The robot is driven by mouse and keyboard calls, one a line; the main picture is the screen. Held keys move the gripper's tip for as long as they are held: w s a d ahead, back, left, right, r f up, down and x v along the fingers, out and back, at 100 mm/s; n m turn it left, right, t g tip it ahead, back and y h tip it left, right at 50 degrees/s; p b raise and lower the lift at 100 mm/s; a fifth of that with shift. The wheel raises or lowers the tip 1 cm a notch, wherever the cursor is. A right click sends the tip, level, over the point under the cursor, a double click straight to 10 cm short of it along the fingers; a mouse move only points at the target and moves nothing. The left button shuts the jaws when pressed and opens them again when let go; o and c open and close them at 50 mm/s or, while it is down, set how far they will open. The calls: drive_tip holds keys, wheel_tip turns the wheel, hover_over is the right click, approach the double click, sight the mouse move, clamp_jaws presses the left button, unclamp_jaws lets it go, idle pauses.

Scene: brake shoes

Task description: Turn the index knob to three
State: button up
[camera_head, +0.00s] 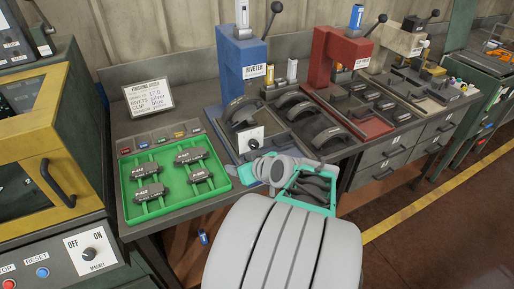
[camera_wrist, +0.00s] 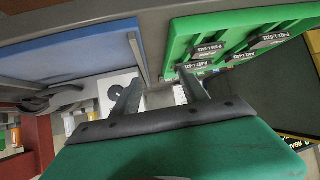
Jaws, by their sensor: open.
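The index knob (camera_head: 253,142) is a small dark knob on a white plate at the front of the blue riveter (camera_head: 243,65). Its markings and pointer are too small to read. In the wrist view a dark round knob (camera_wrist: 116,90) on a white plate shows just left of the fingers. My gripper (camera_wrist: 160,84) is open, with nothing seen between its two dark fingers. It appears apart from the knob.
A green tray (camera_head: 126,188) with several labelled brake shoes lies left of the riveter. A sign (camera_head: 149,96) stands behind it. A red press (camera_head: 328,60) and dark trays of shoes are to the right. A yellow machine (camera_head: 35,130) with an OFF/ON magnet knob (camera_head: 89,254) is at far left.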

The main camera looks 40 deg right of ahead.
sight(255, 146)
drive_tip(key=s+d+h, duration=0.1)
drive_tip(key=d, duration=0.1)
drive_tip(key=s+d+r+m+t+h, duration=0.1)
drive_tip(key=d, duration=0.2)
drive_tip(key=s+d+t, duration=0.1)
drive_tip(key=d, duration=0.1)
drive_tip(key=shift+d+r+m+h, duration=0.2)
drive_tip(key=shift+r+m+h, duration=0.1)
drive_tip(key=shift+r+h, duration=0.1)
drive_tip(key=x, duration=0.7)
drive_tip(key=shift+w+d+f+p, duration=0.1)
drive_tip(key=shift+w+p, duration=0.15)
drive_tip(key=shift+p, duration=0.05)
clamp_jaws()
